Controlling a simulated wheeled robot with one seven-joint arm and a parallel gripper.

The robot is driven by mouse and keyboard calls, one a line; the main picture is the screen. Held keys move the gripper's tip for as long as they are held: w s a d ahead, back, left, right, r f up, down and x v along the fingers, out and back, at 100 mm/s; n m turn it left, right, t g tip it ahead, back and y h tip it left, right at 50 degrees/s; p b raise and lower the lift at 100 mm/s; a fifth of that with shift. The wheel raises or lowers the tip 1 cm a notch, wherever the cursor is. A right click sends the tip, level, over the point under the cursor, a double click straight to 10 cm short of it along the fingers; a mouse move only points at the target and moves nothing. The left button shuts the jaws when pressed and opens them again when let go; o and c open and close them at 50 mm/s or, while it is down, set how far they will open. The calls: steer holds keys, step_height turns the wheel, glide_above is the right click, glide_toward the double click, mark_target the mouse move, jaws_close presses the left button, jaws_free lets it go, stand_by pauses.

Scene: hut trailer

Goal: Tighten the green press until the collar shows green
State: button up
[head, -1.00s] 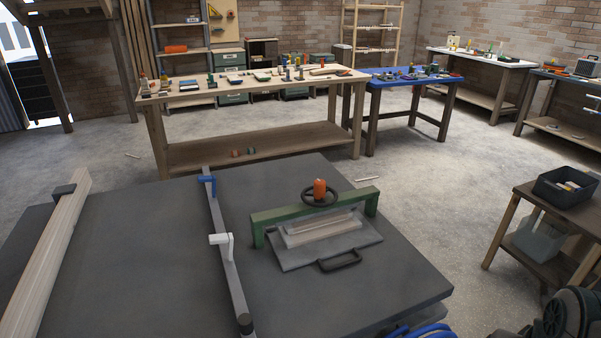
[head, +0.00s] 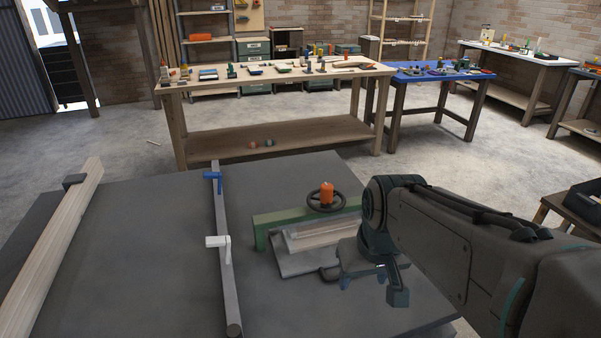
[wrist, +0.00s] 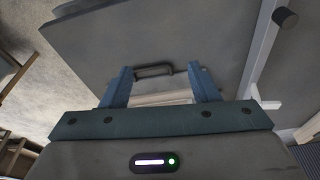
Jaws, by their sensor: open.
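The green press (head: 285,222) stands on the dark table. Its green beam spans a stack of pale boards (head: 318,236) on a grey plate (head: 290,267). On top is a black handwheel (head: 341,200) with an orange collar or knob (head: 327,193) at its centre; no green shows on it. My gripper (head: 370,287) is open and empty, in front of the press's right side, and my arm hides the beam's right end. In the wrist view, my gripper's fingers (wrist: 158,88) stand apart, with the plate's dark handle (wrist: 153,70) seen between them.
A grey rail (head: 221,250) with a blue clamp (head: 213,176) and a white clamp (head: 217,241) lies left of the press. A long wooden beam (head: 50,250) lies at far left. Workbenches with small items stand behind. The tabletop between beam and rail is clear.

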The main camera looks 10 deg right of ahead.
steer(key=w+r+n+y+p, duration=0.1)
steer(key=w+r+n, duration=0.2)
steer(key=w, duration=0.6)
steer(key=w+r+n+y+p, duration=0.15)
steer(key=w+r, duration=0.25)
steer(key=w, duration=0.5)
steer(key=n+y+p, duration=0.1)
steer(key=n+p, duration=0.2)
steer(key=n, duration=0.3)
glide_toward(328, 186)
steer(key=p+x, duration=0.2)
steer(key=x, duration=0.8)
steer(key=shift+w+a+f, duration=0.1)
steer(key=shift+w+f, duration=0.1)
steer(key=shift+f, duration=0.15)
steer(key=c, duration=1)
